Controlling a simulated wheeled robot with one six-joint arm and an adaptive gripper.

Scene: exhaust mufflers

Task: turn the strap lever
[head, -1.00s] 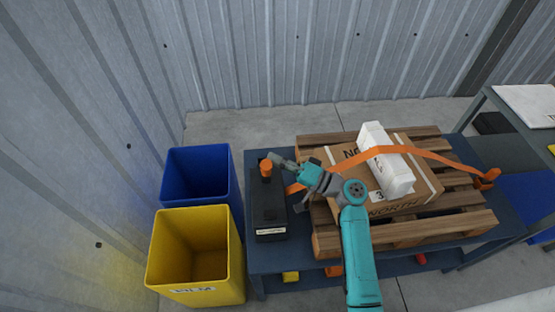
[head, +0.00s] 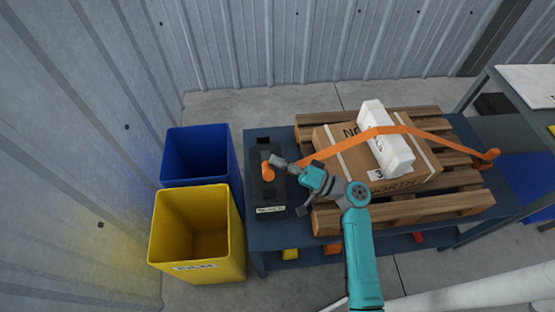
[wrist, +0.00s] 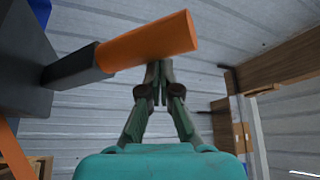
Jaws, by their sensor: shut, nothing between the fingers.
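The strap lever has an orange cylindrical grip (head: 268,172) and stands out from a long black unit (head: 269,194) on the left of the table. In the wrist view the orange grip (wrist: 150,42) lies across the top on a dark shaft (wrist: 70,67). My gripper (head: 275,160) is shut and empty. Its fingertips (wrist: 158,68) sit right at the grip's side, seemingly against it; exact contact is hard to tell. The orange strap (head: 410,131) runs over a white package (head: 385,140) and a cardboard box (head: 340,137). Its left end is partly hidden by my arm.
The box lies on a wooden pallet (head: 450,202) on a dark blue table (head: 253,236). A blue bin (head: 197,152) and a yellow bin (head: 197,235) stand left of it. A grey bench (head: 492,100) stands at right. A metal wall closes the back.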

